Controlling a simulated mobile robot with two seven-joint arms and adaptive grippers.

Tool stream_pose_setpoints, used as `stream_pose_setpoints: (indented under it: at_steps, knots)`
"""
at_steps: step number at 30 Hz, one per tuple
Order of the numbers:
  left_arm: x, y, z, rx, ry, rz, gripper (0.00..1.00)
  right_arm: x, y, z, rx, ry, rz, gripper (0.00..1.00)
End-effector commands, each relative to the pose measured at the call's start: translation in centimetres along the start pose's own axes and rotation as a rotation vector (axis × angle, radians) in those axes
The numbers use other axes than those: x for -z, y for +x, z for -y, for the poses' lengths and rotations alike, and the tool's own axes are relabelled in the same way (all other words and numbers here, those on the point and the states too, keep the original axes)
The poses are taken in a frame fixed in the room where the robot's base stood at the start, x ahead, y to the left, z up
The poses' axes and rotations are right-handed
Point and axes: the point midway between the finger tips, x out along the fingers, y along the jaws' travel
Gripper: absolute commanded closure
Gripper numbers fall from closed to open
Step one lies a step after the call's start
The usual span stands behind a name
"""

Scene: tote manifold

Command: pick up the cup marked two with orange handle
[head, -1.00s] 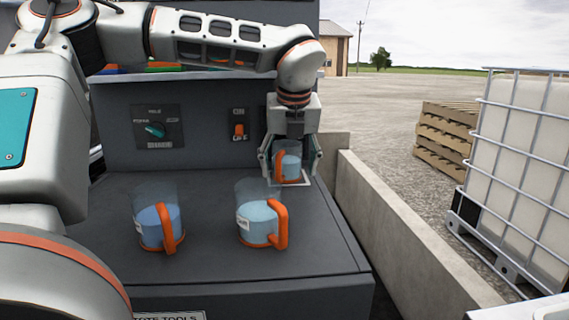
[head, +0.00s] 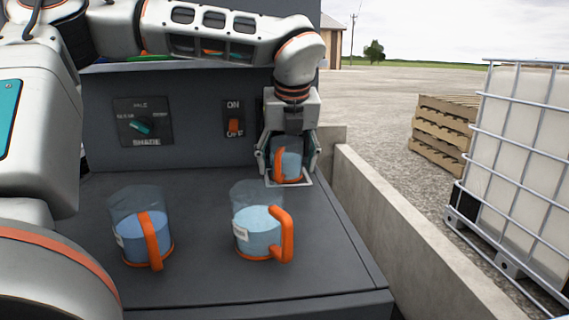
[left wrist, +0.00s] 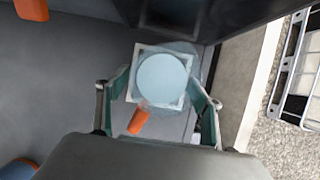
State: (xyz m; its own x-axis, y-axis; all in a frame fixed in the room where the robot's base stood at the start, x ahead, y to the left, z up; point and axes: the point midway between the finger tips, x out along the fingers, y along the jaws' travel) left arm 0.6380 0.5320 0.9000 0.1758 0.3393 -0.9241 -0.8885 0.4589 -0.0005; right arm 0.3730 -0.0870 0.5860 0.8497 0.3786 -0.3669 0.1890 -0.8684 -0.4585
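Three clear cups with light-blue contents and orange handles stand on the dark grey bench. One cup (head: 291,163) is at the back right on a white square; it also shows in the left wrist view (left wrist: 163,80). My left gripper (head: 287,163) points down over this cup, a finger on each side. In the left wrist view the fingers (left wrist: 162,98) are spread, with gaps beside the cup, so it looks open. The front-middle cup (head: 257,232) and front-left cup (head: 138,238) have white labels, too small to read. No cup's number is legible. My right gripper is out of view.
A dark back panel with a dial (head: 141,125) and an ON/OFF switch (head: 234,126) rises behind the cups. A low concrete wall (head: 390,215) runs along the bench's right. Pallets (head: 441,133) and a caged white tank (head: 525,160) stand beyond it.

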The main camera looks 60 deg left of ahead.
Motion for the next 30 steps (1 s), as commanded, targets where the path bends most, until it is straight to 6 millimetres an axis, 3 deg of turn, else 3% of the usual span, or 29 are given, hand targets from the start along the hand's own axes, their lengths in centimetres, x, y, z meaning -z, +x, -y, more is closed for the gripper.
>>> stream_pose_setpoints:
  at_steps: [1,5,8,20,30]
  knots:
    - [0.0,0.0,0.0,0.0,0.0,0.0,0.44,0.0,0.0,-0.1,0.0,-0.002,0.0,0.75]
    - [0.0,0.0,0.0,0.0,0.0,0.0,0.78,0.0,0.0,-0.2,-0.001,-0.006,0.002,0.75]
    - [-0.1,0.0,0.0,0.001,0.0,0.001,0.86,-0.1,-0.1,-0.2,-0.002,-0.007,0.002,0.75]
    - [-0.5,-0.9,0.1,0.002,-0.001,0.006,0.86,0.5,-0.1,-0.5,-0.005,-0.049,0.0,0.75]
    - [-0.1,-0.5,5.5,-0.005,0.001,0.003,0.86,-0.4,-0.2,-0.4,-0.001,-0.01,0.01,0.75]
